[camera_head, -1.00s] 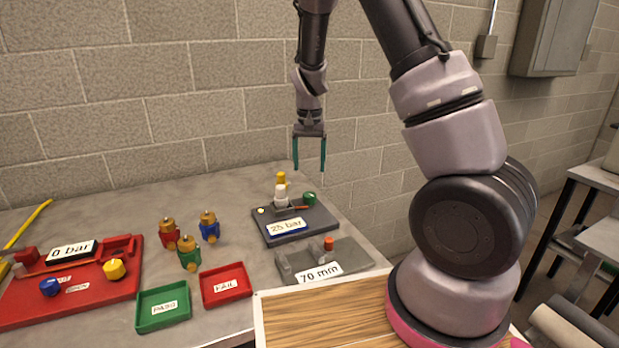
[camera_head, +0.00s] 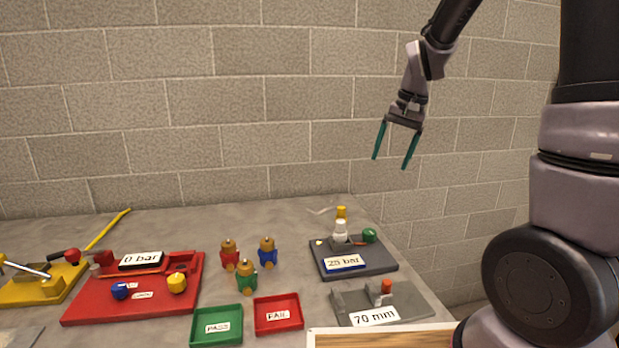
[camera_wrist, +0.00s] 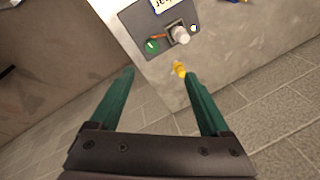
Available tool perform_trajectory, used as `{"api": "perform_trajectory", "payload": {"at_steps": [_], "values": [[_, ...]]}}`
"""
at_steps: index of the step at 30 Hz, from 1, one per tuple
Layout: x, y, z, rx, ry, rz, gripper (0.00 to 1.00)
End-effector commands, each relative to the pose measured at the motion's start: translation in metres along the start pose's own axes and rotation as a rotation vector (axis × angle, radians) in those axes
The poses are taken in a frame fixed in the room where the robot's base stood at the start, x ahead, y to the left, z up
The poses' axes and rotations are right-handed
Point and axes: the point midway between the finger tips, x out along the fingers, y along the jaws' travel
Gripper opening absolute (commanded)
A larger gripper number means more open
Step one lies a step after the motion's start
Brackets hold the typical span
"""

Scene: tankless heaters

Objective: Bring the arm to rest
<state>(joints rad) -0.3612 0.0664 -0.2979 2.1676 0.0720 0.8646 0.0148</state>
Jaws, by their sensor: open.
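My gripper (camera_head: 393,146) hangs from my raised arm at the upper right of the head view, in front of the block wall. Its two green fingers are apart with nothing between them. It is well above the grey table, beyond the grey 25 bar station (camera_head: 385,262). In the wrist view my gripper (camera_wrist: 160,85) is open and empty. Past its fingers, that view shows the table's edge, the 25 bar station (camera_wrist: 140,22) and a yellow-topped fitting (camera_wrist: 179,69).
On the table (camera_head: 290,215) are a red 0 bar station (camera_head: 85,307), several brass-topped valves (camera_head: 246,279), a green PASS tray (camera_head: 217,341), a red FAIL tray (camera_head: 279,327) and a grey 70 mm stand (camera_head: 415,301). The block wall (camera_head: 270,90) stands behind. Air around my gripper looks clear.

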Motion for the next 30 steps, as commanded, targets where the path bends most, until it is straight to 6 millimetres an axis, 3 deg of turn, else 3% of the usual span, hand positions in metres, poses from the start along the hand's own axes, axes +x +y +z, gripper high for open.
{"api": "perform_trajectory", "payload": {"at_steps": [1, 6, 15, 22, 30], "values": [[-0.021, 0.004, 0.007, 0.001, 0.026, -0.03, 0.81], [-0.074, 0.018, 0.037, -0.009, 0.103, -0.098, 0.81], [-0.141, 0.046, 0.1, -0.04, 0.276, -0.158, 0.81], [-0.16, 0.063, 0.137, -0.058, 0.381, -0.154, 0.81], [-0.163, 0.067, 0.147, -0.063, 0.409, -0.148, 0.81]]}}
